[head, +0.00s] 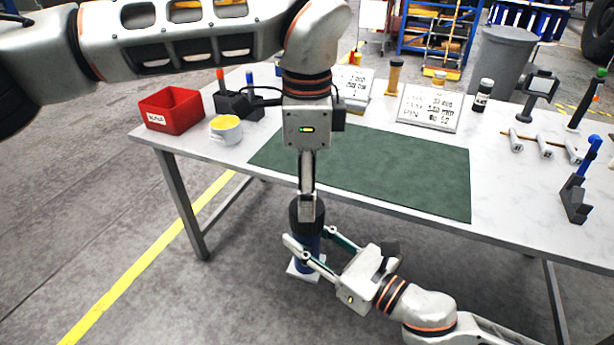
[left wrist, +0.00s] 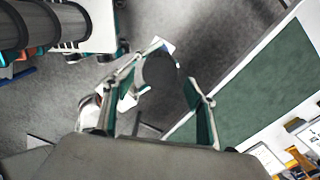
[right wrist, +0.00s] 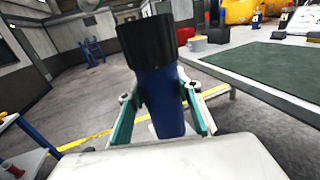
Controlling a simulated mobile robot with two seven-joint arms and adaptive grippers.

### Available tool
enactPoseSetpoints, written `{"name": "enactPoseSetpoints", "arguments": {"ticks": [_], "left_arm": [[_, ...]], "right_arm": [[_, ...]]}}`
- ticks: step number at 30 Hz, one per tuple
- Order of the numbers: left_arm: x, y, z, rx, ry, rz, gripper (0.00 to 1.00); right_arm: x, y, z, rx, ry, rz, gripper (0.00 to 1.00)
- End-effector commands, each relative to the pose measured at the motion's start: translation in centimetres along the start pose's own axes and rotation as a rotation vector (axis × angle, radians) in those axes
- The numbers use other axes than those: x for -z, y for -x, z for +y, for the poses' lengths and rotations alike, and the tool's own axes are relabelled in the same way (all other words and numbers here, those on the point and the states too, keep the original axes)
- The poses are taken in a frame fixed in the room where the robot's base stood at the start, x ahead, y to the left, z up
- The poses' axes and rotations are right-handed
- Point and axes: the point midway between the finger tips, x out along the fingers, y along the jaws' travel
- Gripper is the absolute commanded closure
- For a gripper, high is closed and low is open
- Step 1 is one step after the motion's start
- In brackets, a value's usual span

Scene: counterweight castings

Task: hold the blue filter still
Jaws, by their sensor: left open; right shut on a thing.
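The blue filter (head: 308,246) stands roughly upright in front of the table, with a black cap (head: 306,215) on top. My right gripper (head: 312,240) is shut on its blue body from the lower right; in the right wrist view the blue body (right wrist: 160,100) sits between the two fingers, below the black cap (right wrist: 148,40). My left gripper (head: 307,204) points down from above at the cap. In the left wrist view it is open, with the round cap (left wrist: 160,69) between its spread fingers. I cannot tell whether those fingers touch the cap.
A white square piece (head: 297,274) shows under the filter. The table (head: 225,155) stands behind, with a green mat (head: 400,170), a red bin (head: 171,111), a yellow-topped tub (head: 225,130), signs and several tools. The mat is clear.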

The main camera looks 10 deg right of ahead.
Motion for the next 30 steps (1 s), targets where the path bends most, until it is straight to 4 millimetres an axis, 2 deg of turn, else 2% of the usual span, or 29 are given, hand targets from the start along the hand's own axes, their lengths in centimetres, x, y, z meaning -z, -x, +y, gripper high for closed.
{"name": "enactPoseSetpoints", "arguments": {"ticks": [3,10,15,23,24,28,30], "left_arm": [[0.0,-2.0,0.1,-0.004,0.000,0.000,0.44],[0.0,-4.8,0.0,-0.002,0.001,0.000,0.44],[0.0,-5.7,0.0,0.001,0.000,0.000,0.44],[0.0,-5.8,0.0,0.001,0.000,0.000,0.44],[0.0,-5.8,0.0,0.001,0.000,0.000,0.46],[0.0,-5.8,0.0,0.001,0.000,0.000,0.80],[0.0,-5.8,0.0,0.001,0.000,0.000,0.83]], "right_arm": [[-0.2,0.0,0.0,-0.001,0.000,-0.004,1.00],[-0.2,0.0,0.0,-0.001,0.001,-0.004,1.00],[-0.2,0.0,0.0,-0.001,0.000,-0.004,1.00],[-0.2,0.0,0.0,-0.001,0.001,-0.004,1.00],[-0.2,0.0,0.0,-0.001,0.001,-0.004,1.00],[-0.2,0.0,0.0,-0.001,0.001,-0.004,1.00],[-0.2,0.0,0.0,-0.001,0.001,-0.004,1.00]]}}
